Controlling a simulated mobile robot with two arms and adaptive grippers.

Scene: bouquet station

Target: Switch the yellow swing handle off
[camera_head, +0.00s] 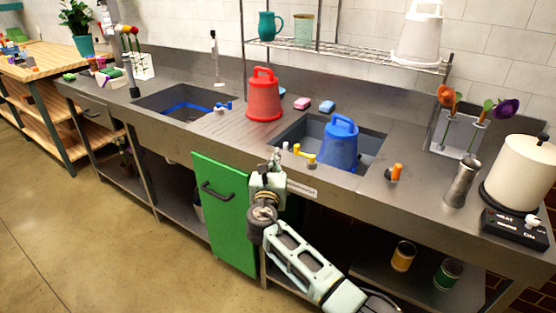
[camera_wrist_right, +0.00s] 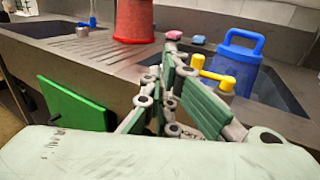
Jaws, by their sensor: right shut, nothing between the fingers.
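The yellow swing handle (camera_head: 311,158) sits at the front edge of the right sink, in front of the blue bucket. My right gripper (camera_head: 276,157) is shut and empty, just left of the handle in the head view. In the right wrist view the shut fingers (camera_wrist_right: 172,42) point up beside the knob and partly cover the area around it. I cannot tell whether they touch it. My left gripper is not in view.
The blue bucket (camera_head: 338,147) stands in the right sink. A red bucket (camera_head: 264,97) stands on the counter between the sinks. An orange-topped knob (camera_head: 396,172) is on the counter to the right. A green door (camera_head: 224,212) hangs below the counter, left of my right arm.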

